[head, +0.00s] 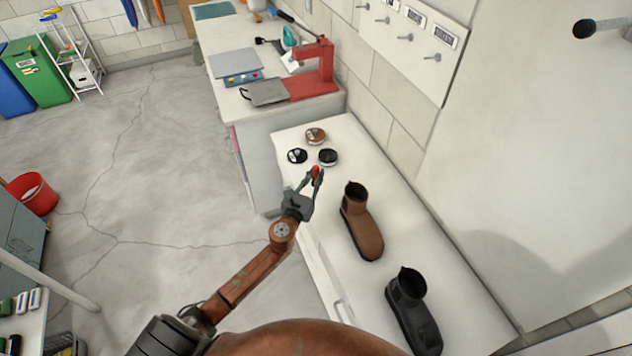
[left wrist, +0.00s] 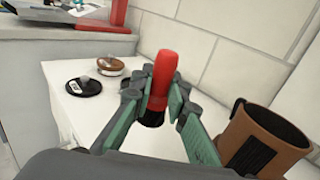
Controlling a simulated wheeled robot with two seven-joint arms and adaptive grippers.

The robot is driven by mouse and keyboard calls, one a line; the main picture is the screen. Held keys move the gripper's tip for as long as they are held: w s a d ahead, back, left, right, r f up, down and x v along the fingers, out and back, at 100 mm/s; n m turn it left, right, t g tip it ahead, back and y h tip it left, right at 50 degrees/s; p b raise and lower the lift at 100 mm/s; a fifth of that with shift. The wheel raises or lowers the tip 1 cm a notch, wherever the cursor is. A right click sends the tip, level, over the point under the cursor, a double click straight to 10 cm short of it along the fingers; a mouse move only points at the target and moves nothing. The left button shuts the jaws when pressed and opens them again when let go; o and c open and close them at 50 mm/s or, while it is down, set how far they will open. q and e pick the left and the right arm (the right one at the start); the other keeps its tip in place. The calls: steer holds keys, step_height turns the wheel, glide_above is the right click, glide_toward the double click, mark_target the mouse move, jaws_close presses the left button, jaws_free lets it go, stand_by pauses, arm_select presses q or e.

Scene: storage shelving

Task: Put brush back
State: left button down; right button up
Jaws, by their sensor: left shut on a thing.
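My left gripper (head: 317,173) is shut on the brush (head: 316,172), whose red part shows between the fingertips. In the left wrist view the red, rounded cylinder (left wrist: 164,75) stands upright between the green-padded fingers (left wrist: 158,100), dark at its lower end. The rest of it is hidden, so bristles cannot be seen. My right gripper is not in view.
A brown boot (head: 362,225) and a black boot (head: 412,312) stand on the counter to the right. Beyond it, another bench carries a red press (head: 318,75) and a grey clipboard-like plate (head: 264,92). A wall borders the counter's right side. Open floor lies left.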

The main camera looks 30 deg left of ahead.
arm_select(q)
steer(key=w+f+b, duration=0.1)
steer(key=f, duration=0.1)
steer(key=w+a+f+b, duration=0.1)
steer(key=w+b, duration=0.1)
steer(key=w+a+f+b, duration=0.1)
steer(key=w+f, duration=0.1)
steer(key=shift+a+f, duration=0.2)
steer(key=shift+f, duration=0.1)
steer(key=shift+w+a+f+b, duration=0.25)
steer(key=shift+w+f+b, duration=0.1)
steer(key=shift+b, duration=0.3)
steer(key=shift+w+f, duration=0.15)
steer(key=f+b, duration=0.1)
steer(key=f, duration=0.1)
steer(key=f+b, duration=0.1)
steer(key=b, duration=0.1)
steer(key=shift+w+a+f, duration=0.15)
steer(key=shift+w+f, duration=0.05)
steer(key=shift+f, duration=0.15)
steer(key=shift+r, duration=0.2)
steer(key=shift+f+b, duration=0.15)
steer(key=shift+b, duration=0.15)
steer(key=c, duration=1.9)
jaws_free()
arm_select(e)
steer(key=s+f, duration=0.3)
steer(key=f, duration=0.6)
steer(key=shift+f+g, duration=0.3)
